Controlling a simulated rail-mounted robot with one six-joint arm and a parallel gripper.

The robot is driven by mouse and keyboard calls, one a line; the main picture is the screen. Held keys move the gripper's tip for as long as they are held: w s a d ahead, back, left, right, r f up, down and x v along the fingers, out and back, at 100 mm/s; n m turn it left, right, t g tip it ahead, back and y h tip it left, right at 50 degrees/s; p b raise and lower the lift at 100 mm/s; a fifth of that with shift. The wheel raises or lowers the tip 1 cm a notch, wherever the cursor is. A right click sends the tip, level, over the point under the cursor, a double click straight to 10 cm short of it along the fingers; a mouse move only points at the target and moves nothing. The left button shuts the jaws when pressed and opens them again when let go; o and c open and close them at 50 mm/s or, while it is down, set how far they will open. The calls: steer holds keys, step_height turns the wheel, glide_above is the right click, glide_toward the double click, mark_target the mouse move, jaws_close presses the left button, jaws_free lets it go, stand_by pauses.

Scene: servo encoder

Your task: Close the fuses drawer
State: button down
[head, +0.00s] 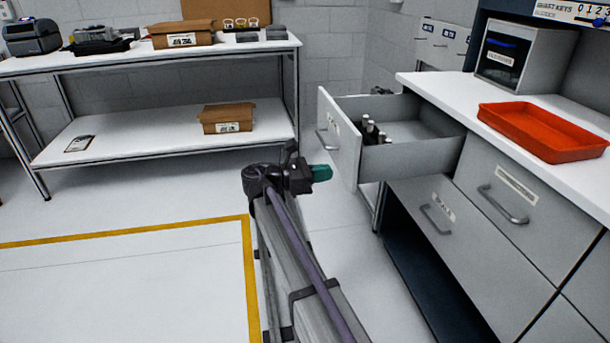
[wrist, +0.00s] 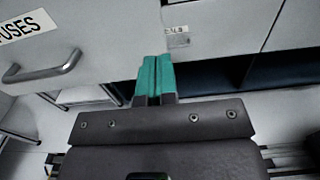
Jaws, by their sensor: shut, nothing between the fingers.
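The fuses drawer (head: 342,140) stands pulled out from the grey cabinet in the head view, with several dark, light-topped cylinders (head: 372,132) inside near its front. Its label (wrist: 22,32) reads "USES" in the wrist view, partly cut off, and its metal handle (wrist: 42,67) shows below that. My gripper (head: 322,173) has teal fingers and is shut and empty. It is just in front of and below the drawer front in the head view. In the wrist view the shut fingers (wrist: 155,75) lie right of the handle, near the drawer front's lower edge; I cannot tell whether they touch it.
A lower drawer (head: 440,215) and a right-hand drawer (head: 505,190) are shut. An orange tray (head: 542,131) sits on the white counter. A white bench (head: 150,67) with boxes stands at the back left. The floor left of my arm is clear.

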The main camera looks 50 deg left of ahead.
mark_target(353, 169)
steer(key=shift+x, duration=2.75)
